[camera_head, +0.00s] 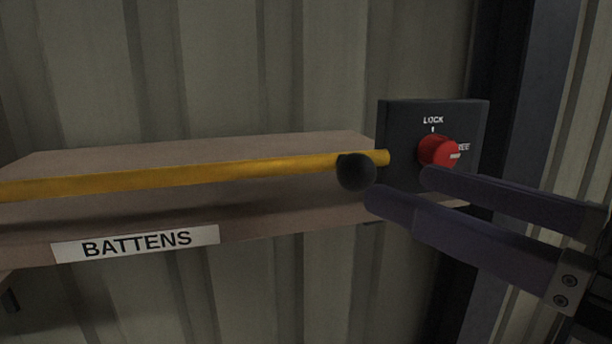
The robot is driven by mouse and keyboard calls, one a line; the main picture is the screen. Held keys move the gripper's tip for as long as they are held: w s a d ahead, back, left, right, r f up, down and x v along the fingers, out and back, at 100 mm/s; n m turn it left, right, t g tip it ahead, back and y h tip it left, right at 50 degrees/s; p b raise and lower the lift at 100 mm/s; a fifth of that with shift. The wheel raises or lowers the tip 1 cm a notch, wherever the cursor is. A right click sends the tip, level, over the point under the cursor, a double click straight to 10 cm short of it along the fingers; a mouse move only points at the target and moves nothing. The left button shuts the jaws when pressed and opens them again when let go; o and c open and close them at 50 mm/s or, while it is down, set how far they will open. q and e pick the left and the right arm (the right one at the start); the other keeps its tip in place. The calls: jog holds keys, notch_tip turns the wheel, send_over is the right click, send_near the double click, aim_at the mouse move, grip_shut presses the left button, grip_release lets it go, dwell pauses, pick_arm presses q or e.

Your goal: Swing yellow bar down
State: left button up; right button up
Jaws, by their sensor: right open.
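The yellow bar (220,172) runs nearly level across the front of a shelf, from the left edge of the view to the dark box. A black ball knob (356,172) sits near its right end. A red knob (438,152) stands on the dark lock box (401,124), under the word LOCK and beside a partly hidden second label. My right gripper (399,188) comes in from the right with its two purple fingers apart. Its fingertips are just below the red knob and right of the black ball; contact cannot be told. My left gripper is not in view.
The brown shelf (290,148) lies behind and below the bar and carries a BATTENS label (136,243). A corrugated wall (230,65) stands behind. A dark upright post (540,110) is at the right. The space below the shelf front looks clear.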

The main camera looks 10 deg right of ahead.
aim_at(369, 173)
jog(key=p+x, duration=0.1)
jog(key=x, duration=0.2)
jog(key=shift+w+a+r+p, duration=0.1)
jog(key=shift+w+r+p, duration=0.1)
jog(key=shift+w+p, duration=0.15)
jog(key=shift+w+a+f, duration=0.15)
jog(key=shift+w+a, duration=0.1)
jog(key=shift+w, duration=0.15)
jog(key=c, duration=1)
grip_shut()
